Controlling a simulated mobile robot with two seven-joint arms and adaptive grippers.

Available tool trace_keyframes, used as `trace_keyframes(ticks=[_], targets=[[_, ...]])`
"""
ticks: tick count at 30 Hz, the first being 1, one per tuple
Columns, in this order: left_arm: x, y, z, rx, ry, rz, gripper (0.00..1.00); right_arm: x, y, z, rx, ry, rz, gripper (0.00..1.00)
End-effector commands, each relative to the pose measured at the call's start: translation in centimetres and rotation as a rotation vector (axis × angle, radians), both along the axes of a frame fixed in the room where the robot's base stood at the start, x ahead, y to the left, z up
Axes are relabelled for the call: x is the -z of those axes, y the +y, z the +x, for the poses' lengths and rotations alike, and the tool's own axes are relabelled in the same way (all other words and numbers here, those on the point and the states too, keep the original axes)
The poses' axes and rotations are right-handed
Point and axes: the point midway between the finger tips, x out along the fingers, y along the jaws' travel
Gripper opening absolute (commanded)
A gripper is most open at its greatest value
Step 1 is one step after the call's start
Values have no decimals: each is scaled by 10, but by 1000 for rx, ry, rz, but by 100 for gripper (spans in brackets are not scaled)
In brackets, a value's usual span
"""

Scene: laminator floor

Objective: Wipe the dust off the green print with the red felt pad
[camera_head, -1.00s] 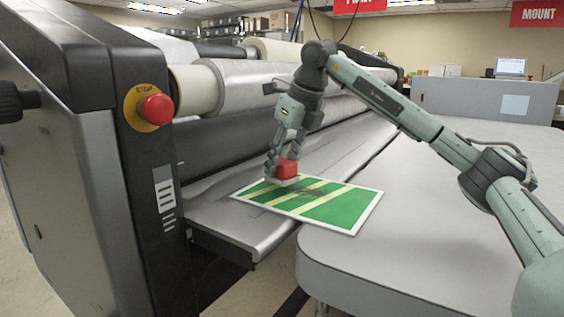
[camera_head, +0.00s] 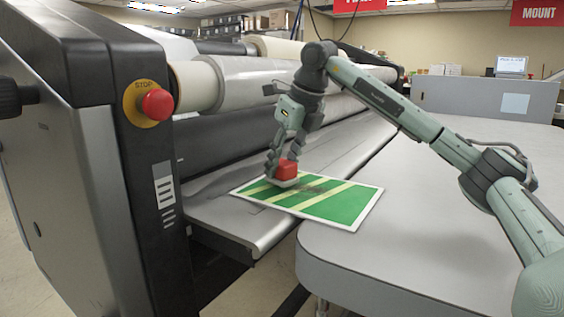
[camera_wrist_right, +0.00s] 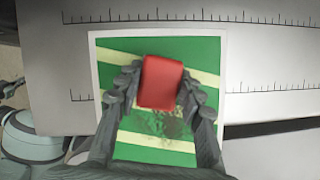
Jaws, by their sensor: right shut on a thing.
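The green print (camera_head: 340,204) has pale yellow stripes and a white border. It lies partly on the laminator's feed shelf and partly over the grey table. My right gripper (camera_head: 284,172) is shut on the red felt pad (camera_head: 288,169), low over the print's left part. The pad (camera_wrist_right: 161,82) sits between both fingers in the right wrist view; whether its underside touches the print is hidden. A dark dust patch (camera_wrist_right: 165,122) shows on the print just below the pad in that view.
The laminator's feed shelf (camera_head: 235,222) has ruler marks, and its rollers (camera_head: 250,85) stand behind the print. A red stop button (camera_head: 157,104) is on the left housing. The grey table (camera_head: 430,240) is clear to the right.

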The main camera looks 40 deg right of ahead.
Motion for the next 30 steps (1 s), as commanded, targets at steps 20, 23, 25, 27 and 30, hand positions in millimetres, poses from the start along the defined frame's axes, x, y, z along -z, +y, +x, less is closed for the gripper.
trace_keyframes(ticks=[20,23,25,27,30], targets=[[7,0,0,0,0,0,0,11,-1,-2,1,1,0,14],[9,0,0,0,0,0,0,12,-3,-7,1,2,-1,14],[10,0,0,0,0,0,0,12,-5,-12,1,3,0,14],[12,0,0,0,0,0,0,12,-8,-18,2,3,-1,14],[14,0,0,0,0,0,0,12,-11,-26,1,2,-1,14]])
